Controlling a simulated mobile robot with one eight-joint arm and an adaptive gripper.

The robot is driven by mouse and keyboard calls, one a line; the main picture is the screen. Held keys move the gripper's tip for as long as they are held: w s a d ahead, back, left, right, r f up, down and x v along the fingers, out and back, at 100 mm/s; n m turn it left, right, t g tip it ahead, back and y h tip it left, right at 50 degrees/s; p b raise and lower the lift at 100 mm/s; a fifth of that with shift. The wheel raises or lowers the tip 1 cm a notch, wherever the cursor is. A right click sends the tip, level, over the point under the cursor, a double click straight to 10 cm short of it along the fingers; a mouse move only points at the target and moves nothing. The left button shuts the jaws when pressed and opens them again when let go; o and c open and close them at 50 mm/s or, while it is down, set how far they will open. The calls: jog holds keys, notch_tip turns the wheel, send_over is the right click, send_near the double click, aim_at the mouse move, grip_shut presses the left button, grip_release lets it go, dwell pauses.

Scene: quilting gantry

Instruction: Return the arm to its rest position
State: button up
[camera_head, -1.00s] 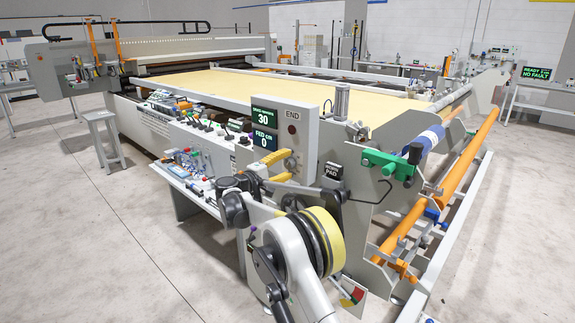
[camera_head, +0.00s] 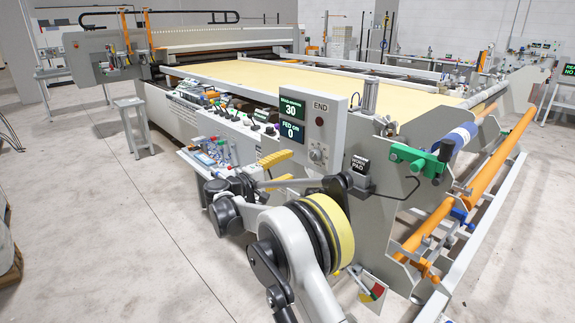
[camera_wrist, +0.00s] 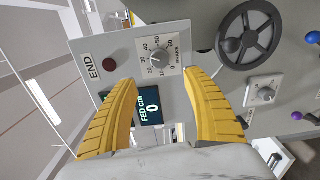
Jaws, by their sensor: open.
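My gripper (camera_head: 278,169) has two yellow ridged fingers, spread apart with nothing between them. In the head view it is at the left of the control panel (camera_head: 320,141), with my arm bent in front of the gantry's near corner. In the wrist view my gripper (camera_wrist: 160,77) faces the panel, which carries END lettering, a dark red button (camera_wrist: 109,65), a numbered dial (camera_wrist: 158,58) and a "FED cm 0" display (camera_wrist: 148,107). The finger on the left overlaps part of that display. The gap between fingers and panel is hard to judge.
A handwheel (camera_wrist: 249,34) and a second knob (camera_wrist: 265,94) are at the right in the wrist view. The quilting gantry (camera_head: 190,122) fills the middle, with an orange roller (camera_head: 470,195) at its right. A stool (camera_head: 130,103) stands left; open floor (camera_head: 90,230) lies in front.

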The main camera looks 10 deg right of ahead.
jog(key=s+d+r+m+g+y, duration=0.1)
jog(key=s+d+r+g+y, duration=0.15)
jog(key=s+d, duration=0.55)
jog(key=s+d+r+m+g+y, duration=0.1)
jog(key=s+d+r+m+y, duration=0.25)
jog(key=s, duration=0.75)
jog(key=s+f+m+y, duration=0.1)
jog(key=s+f+y, duration=0.2)
jog(key=s, duration=0.6)
jog(key=s+a+f+m+y, duration=0.1)
jog(key=s+f+y, duration=0.1)
jog(key=s, duration=0.8)
jog(key=s+f+m+y, duration=0.1)
jog(key=s+f+y, duration=0.2)
jog(key=s, duration=0.6)
jog(key=shift+s+a+f+y, duration=0.3)
jog(key=shift+s+a+f, duration=0.1)
jog(key=shift+f, duration=0.45)
